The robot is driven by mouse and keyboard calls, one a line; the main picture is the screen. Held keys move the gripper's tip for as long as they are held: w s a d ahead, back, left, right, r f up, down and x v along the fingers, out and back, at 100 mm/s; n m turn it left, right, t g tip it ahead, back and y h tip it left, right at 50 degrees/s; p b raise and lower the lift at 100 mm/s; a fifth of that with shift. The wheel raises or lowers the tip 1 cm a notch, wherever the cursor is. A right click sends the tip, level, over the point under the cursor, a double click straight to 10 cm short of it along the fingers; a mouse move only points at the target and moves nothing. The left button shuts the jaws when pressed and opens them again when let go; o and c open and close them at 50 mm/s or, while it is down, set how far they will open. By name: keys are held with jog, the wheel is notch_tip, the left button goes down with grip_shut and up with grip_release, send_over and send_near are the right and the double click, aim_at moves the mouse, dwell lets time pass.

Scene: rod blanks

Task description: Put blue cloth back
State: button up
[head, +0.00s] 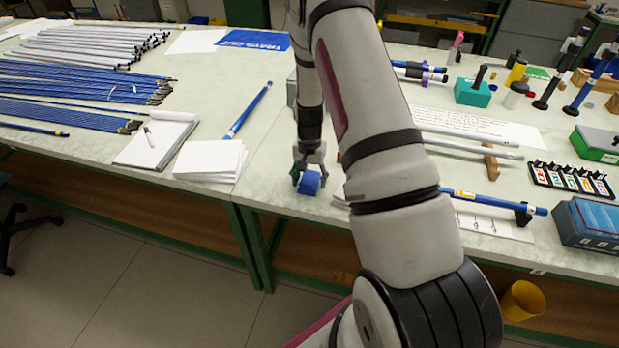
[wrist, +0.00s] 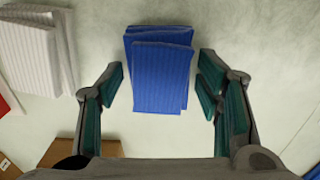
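The blue cloth (head: 309,184) is a small folded, ribbed bundle on the pale worktop near its front edge. In the wrist view the blue cloth (wrist: 160,75) lies ahead of and between my fingers, with pale table showing on both sides of it. My gripper (head: 309,163) points down at the cloth in the head view. In the wrist view my gripper (wrist: 158,80) is open, with green-lined pads apart from the cloth. The height of the fingers over the table is hard to tell.
A folded white ribbed cloth (wrist: 30,55) lies to the left in the wrist view, with a brown box (wrist: 95,147) below it. White paper (head: 211,160) and a blue rod (head: 248,110) lie left of my gripper. My arm hides part of the worktop to the right.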

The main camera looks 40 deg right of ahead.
jog(key=shift+r, duration=0.1)
notch_tip(320, 180, up, 12)
notch_tip(320, 180, up, 10)
jog(key=n+t, duration=0.1)
jog(key=n, duration=0.1)
send_over(309, 178)
jog(key=s+a, duration=0.2)
jog(key=a, duration=0.3)
jog(key=s+a+r+n+t, duration=0.3)
jog(key=s+a+r+n, duration=0.2)
jog(key=s+a+r, duration=0.8)
jog(key=s+a+r+n+t, duration=0.1)
jog(key=s+r+n, duration=0.2)
jog(key=s, duration=0.6)
jog(key=shift+a+r+b, duration=0.2)
jog(key=shift+a+b, duration=0.05)
jog(key=shift+b, duration=0.15)
